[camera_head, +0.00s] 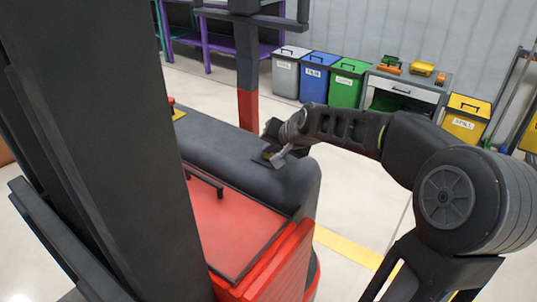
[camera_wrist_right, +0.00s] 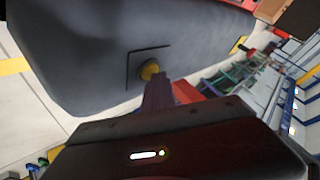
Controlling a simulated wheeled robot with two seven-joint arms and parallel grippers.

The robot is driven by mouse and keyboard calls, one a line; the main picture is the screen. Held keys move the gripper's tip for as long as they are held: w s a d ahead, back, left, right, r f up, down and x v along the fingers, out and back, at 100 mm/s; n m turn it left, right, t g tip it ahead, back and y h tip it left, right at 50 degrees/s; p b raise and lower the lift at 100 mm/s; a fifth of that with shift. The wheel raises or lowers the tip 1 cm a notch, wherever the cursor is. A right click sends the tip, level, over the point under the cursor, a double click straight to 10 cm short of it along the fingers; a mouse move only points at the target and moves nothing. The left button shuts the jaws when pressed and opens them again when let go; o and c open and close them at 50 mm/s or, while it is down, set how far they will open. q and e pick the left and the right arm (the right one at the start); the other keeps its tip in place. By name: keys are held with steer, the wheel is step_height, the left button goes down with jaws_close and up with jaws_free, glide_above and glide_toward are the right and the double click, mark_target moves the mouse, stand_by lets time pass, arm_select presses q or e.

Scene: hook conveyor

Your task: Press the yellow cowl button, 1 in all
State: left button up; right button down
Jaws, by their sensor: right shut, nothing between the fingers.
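The yellow cowl button (camera_wrist_right: 149,70) shows in the right wrist view, on a dark square plate (camera_wrist_right: 131,66) set in the grey cowl (camera_wrist_right: 80,60). In the head view the grey cowl (camera_head: 225,148) lies in the middle, and a little of the button (camera_head: 267,155) shows beside my fingers. My right gripper (camera_head: 276,158) is shut and empty, with its tips at the button plate. In the right wrist view the shut fingers (camera_wrist_right: 155,84) overlap the lower edge of the button. I cannot tell whether they touch it. My left gripper is out of view.
A red panel with a black handle (camera_head: 235,222) lies in front of the cowl. A dark and red post (camera_head: 247,85) stands behind it. Grey, blue, green and yellow bins (camera_head: 465,118) line the back wall. The floor right of the cowl is clear.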

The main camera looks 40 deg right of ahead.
stand_by(0.4)
steer(key=shift+r+p, duration=0.75)
steer(key=shift+r, duration=0.05)
step_height(320, 180, up, 5)
steer(key=p, duration=0.4)
steer(key=shift+f, duration=0.1)
stand_by(0.8)
